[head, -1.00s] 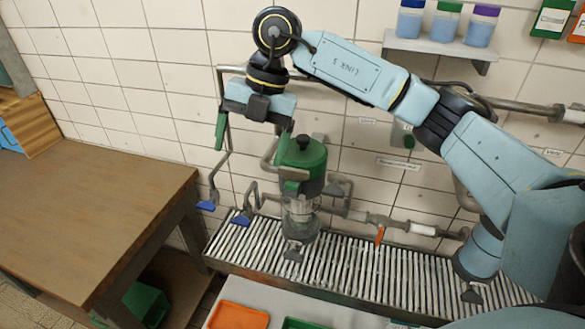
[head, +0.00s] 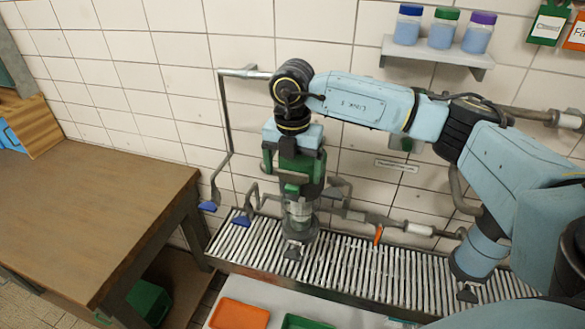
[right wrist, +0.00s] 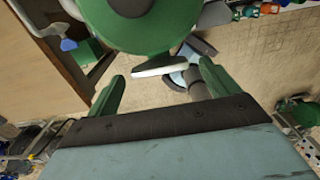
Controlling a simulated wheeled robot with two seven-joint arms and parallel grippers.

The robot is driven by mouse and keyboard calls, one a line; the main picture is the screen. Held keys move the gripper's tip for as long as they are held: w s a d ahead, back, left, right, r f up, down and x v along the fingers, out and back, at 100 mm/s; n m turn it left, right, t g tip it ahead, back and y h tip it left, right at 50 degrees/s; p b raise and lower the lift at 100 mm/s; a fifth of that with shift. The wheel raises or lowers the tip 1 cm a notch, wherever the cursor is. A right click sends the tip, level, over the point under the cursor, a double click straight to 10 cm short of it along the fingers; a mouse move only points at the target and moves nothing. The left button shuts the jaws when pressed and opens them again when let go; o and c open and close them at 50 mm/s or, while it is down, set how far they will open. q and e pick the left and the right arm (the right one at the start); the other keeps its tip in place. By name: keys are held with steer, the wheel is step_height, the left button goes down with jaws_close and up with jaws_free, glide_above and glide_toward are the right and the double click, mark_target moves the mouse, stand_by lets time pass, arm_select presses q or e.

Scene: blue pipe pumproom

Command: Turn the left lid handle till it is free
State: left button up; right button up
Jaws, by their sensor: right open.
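The left vessel with its green lid (right wrist: 150,30) stands over the slatted drain at the middle of the head view. Its clear lower body (head: 298,212) shows there, but my gripper hides most of the lid. A dark round knob (right wrist: 130,4) on the lid is cut off by the top edge of the right wrist view. My right gripper (head: 293,172) points down at the lid, its green fingers spread. My left gripper is not in view.
Grey pipes with blue levers (head: 241,220) stand left of the vessel, and a pipe with an orange lever (head: 378,235) runs to its right. A shelf with jars (head: 440,30) is on the wall above. A bare wooden table (head: 90,200) is at left.

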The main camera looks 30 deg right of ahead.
steer(key=shift+f, duration=0.75)
steer(key=c, duration=1)
steer(key=n+b, duration=0.2)
steer(key=shift+f+n, duration=0.15)
steer(key=shift+n, duration=0.15)
steer(key=shift+n+b, duration=0.45)
steer(key=shift+n, duration=0.65)
steer(key=shift+r, duration=0.2)
steer(key=shift+d, duration=0.1)
steer(key=o, duration=1)
